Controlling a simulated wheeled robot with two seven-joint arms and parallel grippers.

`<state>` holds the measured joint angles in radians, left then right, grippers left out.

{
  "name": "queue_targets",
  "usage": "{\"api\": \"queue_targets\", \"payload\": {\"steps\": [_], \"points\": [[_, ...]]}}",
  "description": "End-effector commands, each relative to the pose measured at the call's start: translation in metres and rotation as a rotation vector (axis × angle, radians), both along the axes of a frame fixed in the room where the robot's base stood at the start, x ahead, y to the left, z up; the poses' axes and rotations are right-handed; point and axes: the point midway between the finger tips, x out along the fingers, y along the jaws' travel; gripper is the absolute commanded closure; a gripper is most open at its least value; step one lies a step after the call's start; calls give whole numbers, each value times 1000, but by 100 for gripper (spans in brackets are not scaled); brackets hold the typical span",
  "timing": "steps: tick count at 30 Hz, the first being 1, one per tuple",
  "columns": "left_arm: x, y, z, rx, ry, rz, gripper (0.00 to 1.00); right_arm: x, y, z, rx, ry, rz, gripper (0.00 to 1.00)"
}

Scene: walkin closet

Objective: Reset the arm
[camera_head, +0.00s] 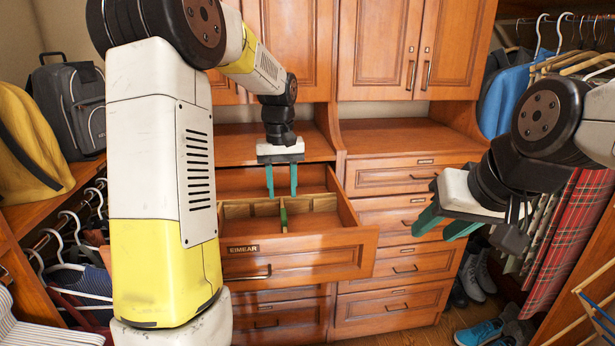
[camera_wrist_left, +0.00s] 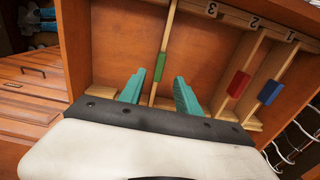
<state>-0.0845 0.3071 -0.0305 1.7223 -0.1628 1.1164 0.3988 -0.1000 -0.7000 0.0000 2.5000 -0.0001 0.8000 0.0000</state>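My left gripper (camera_head: 281,180) points down over an open wooden drawer (camera_head: 300,252) labelled EIMEAR. Its two green fingers are apart. In the left wrist view the left gripper (camera_wrist_left: 160,95) has its fingers on either side of a thin divider with a green block (camera_wrist_left: 160,66), which shows between them. I cannot tell whether they touch it. My right gripper (camera_head: 438,222) is at the right, in front of the closed drawers. Its green fingers are apart and nothing shows between them.
The drawer's compartments are numbered, and other dividers carry a red block (camera_wrist_left: 239,84) and a blue block (camera_wrist_left: 269,92). Closed drawers (camera_head: 405,224) stand at the right. Hanging clothes (camera_head: 565,235) are at far right, with blue shoes (camera_head: 482,332) below. Bags (camera_head: 72,105) sit at left.

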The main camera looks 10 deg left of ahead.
Motion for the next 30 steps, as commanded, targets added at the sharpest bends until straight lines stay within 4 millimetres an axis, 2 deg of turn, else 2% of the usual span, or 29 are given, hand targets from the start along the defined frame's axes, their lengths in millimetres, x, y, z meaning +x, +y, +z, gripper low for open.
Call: {"api": "queue_targets", "payload": {"steps": [5,9,13,18,21,25,30], "points": [[-38,-1,37,-35,-93,-49,60,0,0,0,0,0,0,60],[-86,-5,66,-67,-200,-114,60,0,0,0,0,0,0,60],[-133,-9,82,-88,-303,-174,60,0,0,0,0,0,0,60],[-188,-15,87,-102,-433,-247,60,0,0,0,0,0,0,60],[-212,-18,84,-103,-494,-282,60,0,0,0,0,0,0,60],[-231,-20,79,-103,-543,-307,60,0,0,0,0,0,0,60],[-238,-22,76,-101,-562,-319,60,0,0,0,0,0,0,60]]}}
